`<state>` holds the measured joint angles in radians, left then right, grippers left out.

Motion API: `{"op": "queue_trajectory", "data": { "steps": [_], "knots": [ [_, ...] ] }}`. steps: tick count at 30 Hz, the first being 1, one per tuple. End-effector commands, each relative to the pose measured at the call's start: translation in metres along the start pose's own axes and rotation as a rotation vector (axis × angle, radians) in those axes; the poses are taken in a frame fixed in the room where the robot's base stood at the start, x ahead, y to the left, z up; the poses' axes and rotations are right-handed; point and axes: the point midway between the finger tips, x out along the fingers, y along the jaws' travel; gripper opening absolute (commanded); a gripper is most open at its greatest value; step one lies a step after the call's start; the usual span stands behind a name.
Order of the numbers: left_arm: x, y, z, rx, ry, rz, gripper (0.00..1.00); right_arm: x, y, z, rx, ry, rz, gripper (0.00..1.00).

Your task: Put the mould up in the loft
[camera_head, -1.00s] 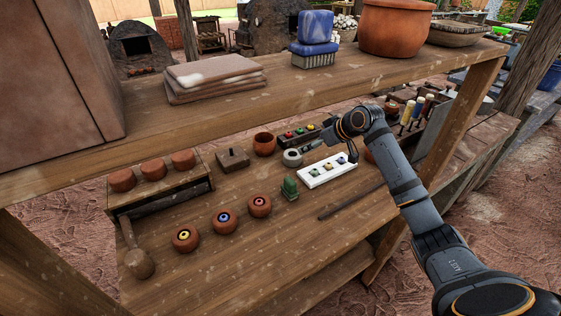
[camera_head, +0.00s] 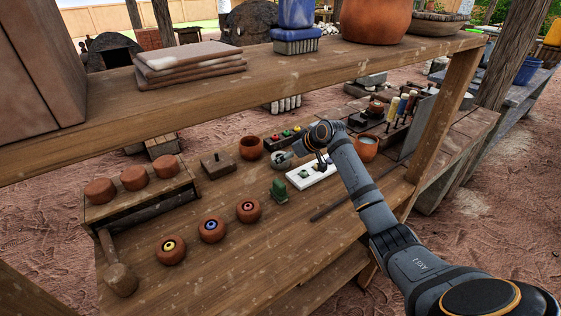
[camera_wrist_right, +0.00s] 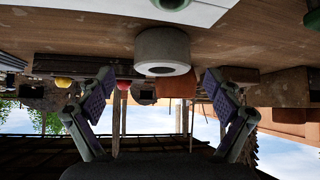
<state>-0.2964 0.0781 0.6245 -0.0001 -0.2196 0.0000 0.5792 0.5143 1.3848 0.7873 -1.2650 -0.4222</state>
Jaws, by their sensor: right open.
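The mould appears to be a small grey round block with a hole in its face (camera_wrist_right: 163,52). It stands on the lower wooden bench, and in the head view (camera_head: 279,159) my right gripper partly hides it. My right gripper (camera_wrist_right: 158,80) is open and empty. In the wrist view, which is upside down, the block sits centred just ahead of the two fingertips, apart from them. The raised wooden shelf (camera_head: 180,104) above the bench appears to be the loft. My left gripper is not in view.

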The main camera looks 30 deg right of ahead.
Motion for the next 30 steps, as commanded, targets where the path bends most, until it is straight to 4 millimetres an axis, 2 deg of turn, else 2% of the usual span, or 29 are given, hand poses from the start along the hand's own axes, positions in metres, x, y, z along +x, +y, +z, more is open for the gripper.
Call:
{"op": "queue_trajectory", "data": {
  "steps": [3,6,14,17,30],
  "knots": [
    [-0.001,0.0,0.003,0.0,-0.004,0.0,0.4,0.022,-0.004,-0.001,0.003,-0.001,-0.005,0.91],
    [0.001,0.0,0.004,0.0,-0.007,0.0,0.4,0.036,-0.003,0.0,0.003,0.0,-0.002,0.91],
    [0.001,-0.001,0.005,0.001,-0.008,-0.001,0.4,0.041,-0.003,0.0,0.001,-0.001,-0.001,0.91],
    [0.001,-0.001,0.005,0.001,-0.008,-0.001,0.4,0.041,-0.003,0.0,0.001,-0.001,-0.001,0.8],
    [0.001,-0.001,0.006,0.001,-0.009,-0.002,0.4,0.041,-0.003,-0.001,0.001,0.001,0.0,0.2]
  ]
}}
